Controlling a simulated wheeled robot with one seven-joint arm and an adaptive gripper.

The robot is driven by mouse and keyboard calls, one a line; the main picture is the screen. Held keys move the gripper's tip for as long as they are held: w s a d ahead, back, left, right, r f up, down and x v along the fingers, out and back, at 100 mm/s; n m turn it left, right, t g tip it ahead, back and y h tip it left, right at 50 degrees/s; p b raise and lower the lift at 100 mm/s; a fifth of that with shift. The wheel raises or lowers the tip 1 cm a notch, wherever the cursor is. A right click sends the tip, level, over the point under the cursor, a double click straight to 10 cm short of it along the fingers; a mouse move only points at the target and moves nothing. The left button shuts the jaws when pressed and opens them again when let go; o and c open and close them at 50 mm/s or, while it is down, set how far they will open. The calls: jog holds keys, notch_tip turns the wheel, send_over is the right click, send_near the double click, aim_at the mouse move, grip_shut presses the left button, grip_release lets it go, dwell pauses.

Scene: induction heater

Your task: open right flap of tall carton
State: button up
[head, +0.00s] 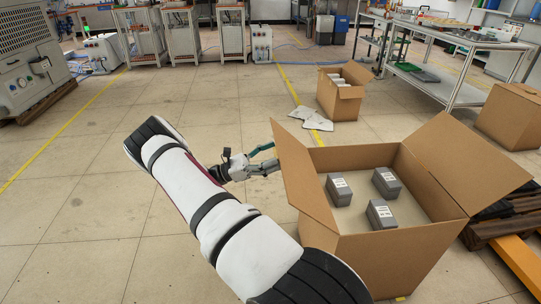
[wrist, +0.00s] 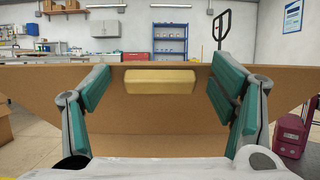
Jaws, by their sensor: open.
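The large open carton (head: 400,258) stands at the lower right in the head view. Its right flap (head: 465,160) leans outward. Its left flap (head: 300,180) stands up, tilted a little outward. My gripper (head: 270,159) is just outside the left flap in the head view, close to its upper edge; contact cannot be told. In the wrist view my gripper (wrist: 160,97) has its teal fingers spread wide before a broad brown cardboard panel (wrist: 160,120). A tan strip (wrist: 158,82) lies on the panel between the fingers. The fingertips' far ends are partly hidden.
Several grey boxes (head: 384,183) sit inside the carton. A smaller open carton (head: 341,100) stands behind, with white packets (head: 312,119) on the floor. A dark pallet (head: 490,225) and an orange fork (head: 520,262) lie at right. Floor left of my arm is clear.

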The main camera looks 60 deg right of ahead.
jog(key=c, duration=1.7)
jog(key=s+r+p, duration=0.1)
jog(key=s+d+r+t+y+p, duration=0.1)
jog(key=r+p, duration=0.1)
jog(key=s+d+r+t+p, duration=0.1)
jog(key=p, duration=0.1)
jog(key=shift+s+d+r+y, duration=0.1)
jog(key=shift+d+r+y, duration=0.05)
jog(key=shift+d+y, duration=0.15)
jog(key=shift+s+d+r+t+p, duration=0.25)
jog(key=shift+s+t+p, duration=0.1)
jog(key=shift+p, duration=0.15)
jog(key=shift+f, duration=0.1)
jog(key=o, duration=1.7)
jog(key=shift+w, duration=0.1)
